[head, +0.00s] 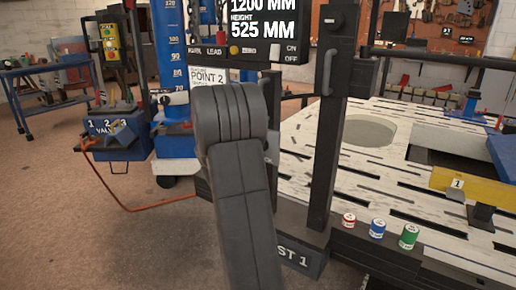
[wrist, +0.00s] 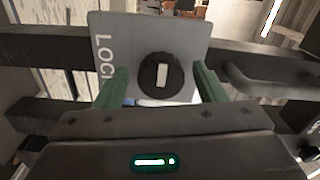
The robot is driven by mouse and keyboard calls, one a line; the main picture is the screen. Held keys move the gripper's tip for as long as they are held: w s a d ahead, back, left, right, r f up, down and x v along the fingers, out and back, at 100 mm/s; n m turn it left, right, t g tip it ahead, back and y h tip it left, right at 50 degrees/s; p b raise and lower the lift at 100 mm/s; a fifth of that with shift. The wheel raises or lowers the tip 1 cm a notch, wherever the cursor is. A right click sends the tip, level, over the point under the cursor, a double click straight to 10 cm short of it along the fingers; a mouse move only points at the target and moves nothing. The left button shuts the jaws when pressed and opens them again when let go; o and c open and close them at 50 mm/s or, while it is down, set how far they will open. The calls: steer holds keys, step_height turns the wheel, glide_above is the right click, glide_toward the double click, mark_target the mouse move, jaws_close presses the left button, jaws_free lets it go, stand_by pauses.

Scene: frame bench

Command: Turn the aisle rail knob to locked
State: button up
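The round black knob (wrist: 161,73) sits on a grey plate (wrist: 135,30) in the wrist view. Its white pointer bar stands nearly upright in the picture, not towards the lettering. Partly hidden sideways lettering that starts "LOC" (wrist: 104,58) is to the left of the knob. My gripper (wrist: 161,82) is open, with one green finger on each side of the knob. Gaps show between the fingers and the knob; whether the fingertips reach its depth I cannot tell. In the head view my arm covers the middle, and neither the gripper nor this knob can be made out.
Dark rails run across behind the plate in the wrist view, with a curved black handle (wrist: 270,80) at the right. In the head view a dark post (head: 328,150) stands right of my arm, near several small cans (head: 377,228) on the slotted bench's (head: 365,170) front edge.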

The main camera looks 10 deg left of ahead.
steer(key=p+v, duration=0.3)
steer(key=v, duration=1)
steer(key=shift+s, duration=0.35)
steer(key=shift+a, duration=0.15)
steer(key=b+x, duration=0.2)
steer(key=x, duration=1.1)
steer(key=shift+w+b, duration=0.4)
steer(key=shift+s, duration=0.1)
